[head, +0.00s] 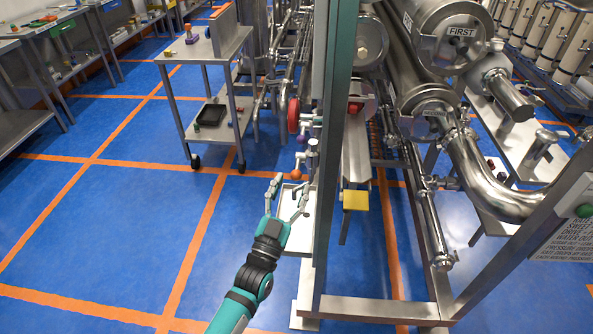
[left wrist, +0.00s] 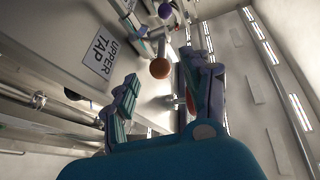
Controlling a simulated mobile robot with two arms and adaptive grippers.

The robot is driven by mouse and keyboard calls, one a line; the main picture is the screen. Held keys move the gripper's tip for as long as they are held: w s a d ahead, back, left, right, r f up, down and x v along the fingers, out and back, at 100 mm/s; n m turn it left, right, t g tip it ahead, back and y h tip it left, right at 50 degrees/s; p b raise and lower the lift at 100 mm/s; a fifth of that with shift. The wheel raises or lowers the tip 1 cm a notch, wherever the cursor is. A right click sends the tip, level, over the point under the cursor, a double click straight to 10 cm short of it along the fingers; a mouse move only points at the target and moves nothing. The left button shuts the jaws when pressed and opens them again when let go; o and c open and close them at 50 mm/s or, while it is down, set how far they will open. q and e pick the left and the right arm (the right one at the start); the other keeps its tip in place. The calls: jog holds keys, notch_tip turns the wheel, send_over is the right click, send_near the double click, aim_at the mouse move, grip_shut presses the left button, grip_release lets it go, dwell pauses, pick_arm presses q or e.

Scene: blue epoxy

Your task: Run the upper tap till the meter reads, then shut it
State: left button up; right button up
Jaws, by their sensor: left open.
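The tap (head: 311,152) is a metal fitting on the rack, with an orange ball knob (head: 296,174) low at its front. In the left wrist view an "UPPER TAP" label (left wrist: 97,52) is on the panel beside the orange knob (left wrist: 160,69), and a purple ball (left wrist: 165,10) shows farther off. My left gripper (head: 291,185) is open and empty just in front of the knob. In the left wrist view the knob appears between the fingertips, beyond them; I see no contact. I cannot make out a meter reading. My right gripper is out of view.
A pale tray (head: 297,246) lies below the tap. A red wheel (head: 293,115) is above it. A green post (head: 335,130) stands close to the right. A steel trolley (head: 212,128) stands back left. Blue floor at left is clear.

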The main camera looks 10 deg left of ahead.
aim_at(296, 175)
pick_arm(q)
jog(key=shift+x, duration=2.05)
jog(key=shift+f, duration=0.1)
jog(key=shift+c, duration=0.4)
grip_shut()
